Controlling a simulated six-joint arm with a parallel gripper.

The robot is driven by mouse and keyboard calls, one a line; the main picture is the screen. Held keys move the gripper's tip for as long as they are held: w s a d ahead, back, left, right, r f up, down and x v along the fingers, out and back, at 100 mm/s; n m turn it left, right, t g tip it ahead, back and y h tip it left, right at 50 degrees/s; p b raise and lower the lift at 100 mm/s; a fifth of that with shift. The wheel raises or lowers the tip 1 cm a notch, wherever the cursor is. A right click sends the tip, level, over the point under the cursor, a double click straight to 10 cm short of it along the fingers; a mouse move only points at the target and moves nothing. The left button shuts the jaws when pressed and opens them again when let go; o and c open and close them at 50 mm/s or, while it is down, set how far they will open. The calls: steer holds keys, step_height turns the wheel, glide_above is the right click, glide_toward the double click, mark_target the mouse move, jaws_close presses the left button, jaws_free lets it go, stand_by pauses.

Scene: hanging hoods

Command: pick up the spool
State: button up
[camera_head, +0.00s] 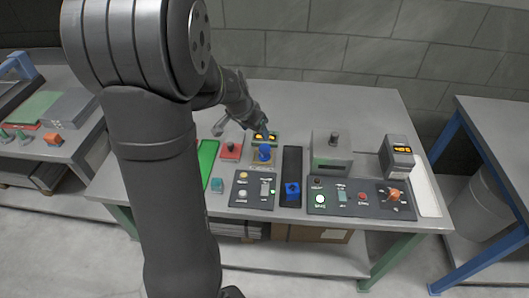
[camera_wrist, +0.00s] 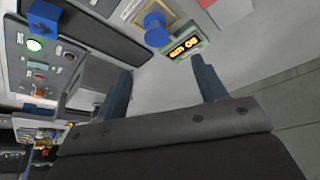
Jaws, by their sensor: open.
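The blue spool (camera_head: 264,152) stands on a small brownish plate on the grey table, just in front of a small green-framed display. In the wrist view the spool (camera_wrist: 157,28) shows near the top middle, beyond the fingertips and roughly between them. My gripper (camera_wrist: 161,64) is open, with nothing between its two fingers. In the head view my gripper (camera_head: 262,130) is small and partly blends with the display, behind the spool. I cannot tell its exact height above the table.
The display (camera_wrist: 184,48) lies close to the right finger. A dark track with a blue block (camera_head: 292,190), control panels (camera_head: 330,197), a grey box (camera_head: 331,152) and a meter (camera_head: 397,157) stand nearby. A red-based knob (camera_head: 231,151) is left of the spool. A wall rises behind.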

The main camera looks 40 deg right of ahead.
mark_target(264, 148)
steer(key=x, duration=0.7)
steer(key=shift+d+f, duration=0.15)
steer(key=shift+f, duration=0.15)
steer(key=shift+s+x, duration=0.15)
steer(key=shift+x, duration=1.2)
steer(key=shift+s+x, duration=0.15)
steer(key=shift+x, duration=1.25)
steer(key=shift+f, duration=0.1)
steer(key=shift+c, duration=0.5)
steer(key=c, duration=1)
